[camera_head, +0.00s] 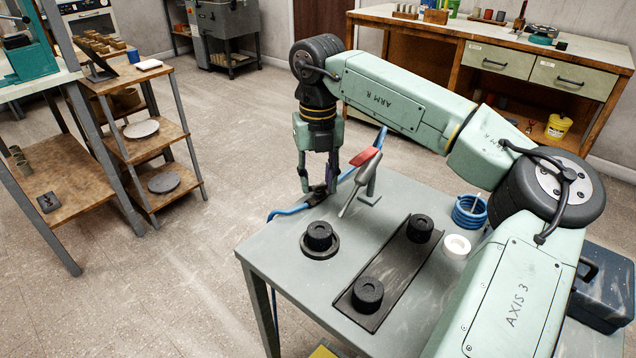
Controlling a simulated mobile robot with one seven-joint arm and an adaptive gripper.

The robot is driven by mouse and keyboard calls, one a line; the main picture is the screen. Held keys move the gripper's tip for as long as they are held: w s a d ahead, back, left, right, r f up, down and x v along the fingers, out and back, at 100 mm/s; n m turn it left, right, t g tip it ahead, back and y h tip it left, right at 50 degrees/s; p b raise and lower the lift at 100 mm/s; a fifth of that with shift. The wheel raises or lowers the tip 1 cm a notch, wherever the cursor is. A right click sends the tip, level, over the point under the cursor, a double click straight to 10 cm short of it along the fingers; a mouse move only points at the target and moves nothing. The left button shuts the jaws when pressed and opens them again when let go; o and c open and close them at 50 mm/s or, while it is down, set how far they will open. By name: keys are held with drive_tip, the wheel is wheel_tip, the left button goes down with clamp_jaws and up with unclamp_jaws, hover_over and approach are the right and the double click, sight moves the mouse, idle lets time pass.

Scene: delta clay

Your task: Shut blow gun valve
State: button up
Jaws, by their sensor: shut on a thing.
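The blow gun (362,178), grey with a red lever, rests on a small upright holder on the grey table (265,246). A blue hose (288,210) runs along the table's back edge behind it. My gripper (318,189) points down at the table's back left edge, just left of the blow gun. It is shut on a small dark part in line with the hose, which looks like the blow gun valve (316,198). The fingers hide most of the valve, so its handle position cannot be told.
A black knobbed part on a round base (319,238) stands near the gripper. A dark tray (388,275) holds two similar parts. A blue coil (469,211) and a white ring (457,246) lie to the right. My arm spans above the table's right side.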

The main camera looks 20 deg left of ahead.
sight(318, 185)
drive_tip(key=m+b, duration=0.2)
drive_tip(key=m, duration=0.3)
drive_tip(key=shift+f+m, duration=0.1)
drive_tip(key=shift+m, duration=0.2)
drive_tip(key=m+b, duration=0.1)
drive_tip(key=m, duration=0.4)
drive_tip(key=shift+b, duration=0.3)
drive_tip(key=o, duration=1.2)
drive_tip(key=shift+c, duration=0.2)
wheel_tip(318, 185, up, 12)
